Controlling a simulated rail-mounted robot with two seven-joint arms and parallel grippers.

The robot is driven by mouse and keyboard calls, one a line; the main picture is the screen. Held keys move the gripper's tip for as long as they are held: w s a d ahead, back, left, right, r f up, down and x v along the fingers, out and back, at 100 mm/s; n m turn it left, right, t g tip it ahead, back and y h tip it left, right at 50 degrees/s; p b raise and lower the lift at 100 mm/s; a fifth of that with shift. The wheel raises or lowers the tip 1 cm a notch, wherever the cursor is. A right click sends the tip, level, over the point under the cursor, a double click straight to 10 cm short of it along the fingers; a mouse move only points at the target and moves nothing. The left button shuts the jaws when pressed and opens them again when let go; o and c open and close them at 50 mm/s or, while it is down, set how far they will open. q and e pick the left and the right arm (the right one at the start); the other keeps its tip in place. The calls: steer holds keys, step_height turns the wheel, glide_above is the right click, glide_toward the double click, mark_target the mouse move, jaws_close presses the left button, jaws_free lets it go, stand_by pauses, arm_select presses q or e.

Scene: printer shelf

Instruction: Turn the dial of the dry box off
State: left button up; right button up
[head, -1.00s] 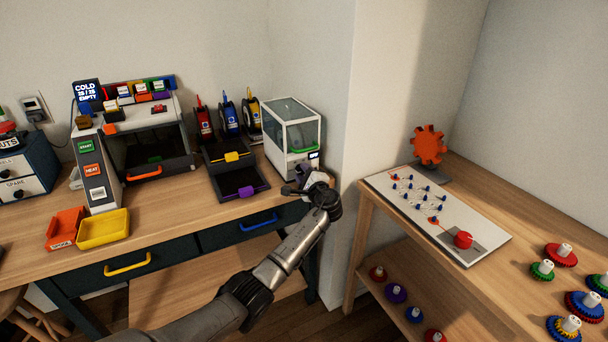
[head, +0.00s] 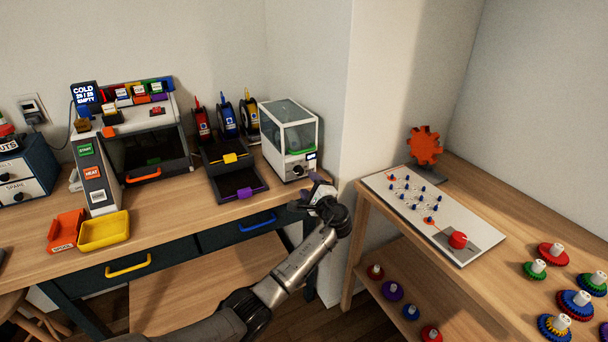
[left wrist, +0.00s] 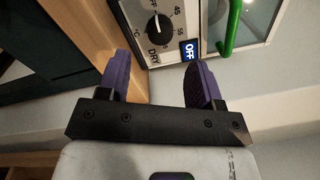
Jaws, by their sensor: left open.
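The dry box (head: 290,138) is a white case with clear panels and a green handle at the back right of the bench. Its black dial (head: 298,170) is on the lower front; in the left wrist view the dial (left wrist: 158,28) has a white pointer and a marked scale with "DRY" below. My right gripper is out of view.
Several filament spools (head: 228,120) stand left of the box, behind a dark tray with a purple handle (head: 244,193). A second table (head: 480,185) with a white board (head: 445,235) and gears is on the right. A wall corner juts out beside the box.

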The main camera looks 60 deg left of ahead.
arm_select(q)
steer(key=s+d+p, duration=0.1)
steer(key=d, duration=0.6)
steer(key=shift+d+f+p, duration=0.2)
steer(key=shift+d+p, duration=0.1)
steer(key=shift+d, duration=0.05)
